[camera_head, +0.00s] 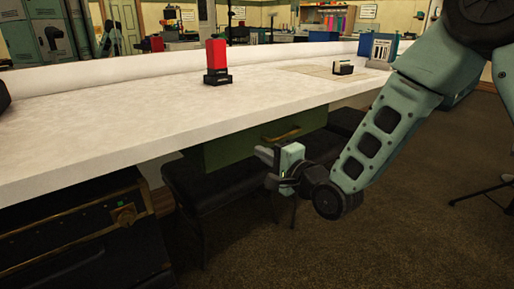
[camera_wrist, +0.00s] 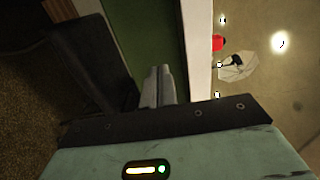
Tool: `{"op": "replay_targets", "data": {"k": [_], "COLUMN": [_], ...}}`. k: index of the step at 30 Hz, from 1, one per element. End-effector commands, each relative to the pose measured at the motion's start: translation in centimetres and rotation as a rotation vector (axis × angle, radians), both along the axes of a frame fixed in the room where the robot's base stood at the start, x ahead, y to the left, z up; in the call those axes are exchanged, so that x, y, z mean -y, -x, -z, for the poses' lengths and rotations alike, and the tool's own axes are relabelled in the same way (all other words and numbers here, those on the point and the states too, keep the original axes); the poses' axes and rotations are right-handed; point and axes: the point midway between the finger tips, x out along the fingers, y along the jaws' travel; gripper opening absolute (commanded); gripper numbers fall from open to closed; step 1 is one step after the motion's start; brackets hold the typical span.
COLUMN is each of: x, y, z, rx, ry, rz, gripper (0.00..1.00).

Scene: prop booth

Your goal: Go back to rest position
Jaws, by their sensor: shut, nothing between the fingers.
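My gripper (camera_head: 266,156) hangs at the end of my arm, in front of the counter's edge and below its top in the head view. It is near the green drawer (camera_head: 232,148) with a brass handle, which is under the counter. In the wrist view my gripper's fingers (camera_wrist: 157,72) are together with nothing between them. The green drawer front (camera_wrist: 155,30) shows behind them. From these views I cannot tell whether the fingers touch the drawer.
The white counter (camera_head: 120,112) bears a red and black object (camera_head: 216,62), a small item on a mat (camera_head: 343,67) and a blue holder (camera_head: 378,48). A black padded bench (camera_head: 205,187) and a dark cabinet (camera_head: 80,240) stand below.

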Motion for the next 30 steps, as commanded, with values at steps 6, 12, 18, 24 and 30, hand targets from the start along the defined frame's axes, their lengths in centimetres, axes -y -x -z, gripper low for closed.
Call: {"op": "replay_targets", "data": {"k": [6, 12, 18, 24, 30], "x": [2.0, 3.4, 2.8, 1.2, 1.8], "y": [2.8, 4.6, 5.6, 8.7, 13.9], "z": [-0.1, 0.0, 0.4, 2.3, 3.8], "rx": [-0.003, -0.002, -0.010, -0.047, -0.092], "ry": [0.001, 0.000, 0.123, 0.544, 0.975], "rz": [0.000, 0.000, -0.027, -0.147, -0.347], "gripper": [0.00, 0.00, 0.00, 0.00, 0.00]}}
